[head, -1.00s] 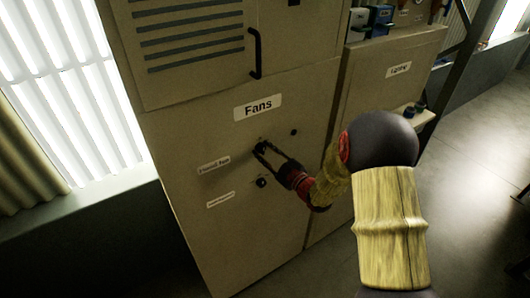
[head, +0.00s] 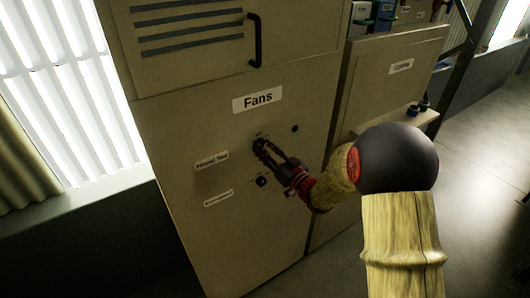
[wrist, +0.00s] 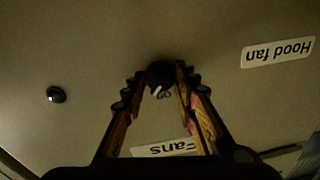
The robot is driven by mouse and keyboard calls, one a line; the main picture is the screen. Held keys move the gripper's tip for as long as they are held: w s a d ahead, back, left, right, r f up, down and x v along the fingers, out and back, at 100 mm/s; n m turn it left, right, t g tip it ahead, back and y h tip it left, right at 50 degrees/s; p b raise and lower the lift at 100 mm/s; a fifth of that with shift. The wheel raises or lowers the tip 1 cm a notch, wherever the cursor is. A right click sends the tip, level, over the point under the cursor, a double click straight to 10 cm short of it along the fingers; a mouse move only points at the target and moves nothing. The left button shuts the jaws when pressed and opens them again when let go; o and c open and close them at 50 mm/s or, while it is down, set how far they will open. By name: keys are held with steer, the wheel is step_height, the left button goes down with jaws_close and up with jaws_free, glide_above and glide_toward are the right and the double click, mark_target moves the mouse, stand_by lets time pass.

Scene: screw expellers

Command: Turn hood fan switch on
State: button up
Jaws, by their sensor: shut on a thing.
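The hood fan switch is a dark round knob (wrist: 160,76) with a white pointer mark, on the beige cabinet face under the "Fans" sign (head: 258,101). The "Hood fan" label (wrist: 278,51) is beside it in the wrist view and to its left in the head view (head: 211,161). My gripper (head: 261,147) is at this knob, with its two fingertips around the knob's sides in the wrist view (wrist: 161,78). It is shut on the knob. In the head view the fingers hide most of the knob.
A second knob (head: 261,181) sits below, by a smaller label (head: 218,198). A small dark button (head: 295,128) is to the upper right. A black handle (head: 255,40) stands out above. A cabinet marked with another label (head: 401,66) is to the right. Open floor lies at right.

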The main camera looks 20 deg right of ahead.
steer(key=shift+f+m+b, duration=0.1)
steer(key=shift+m+b, duration=0.45)
steer(key=shift+m, duration=1.25)
steer(key=shift+m+h, duration=0.3)
steer(key=o, duration=1.1)
steer(key=shift+o, duration=0.3)
steer(key=v, duration=1.2)
steer(key=shift+f, duration=0.2)
steer(key=shift+f, duration=0.1)
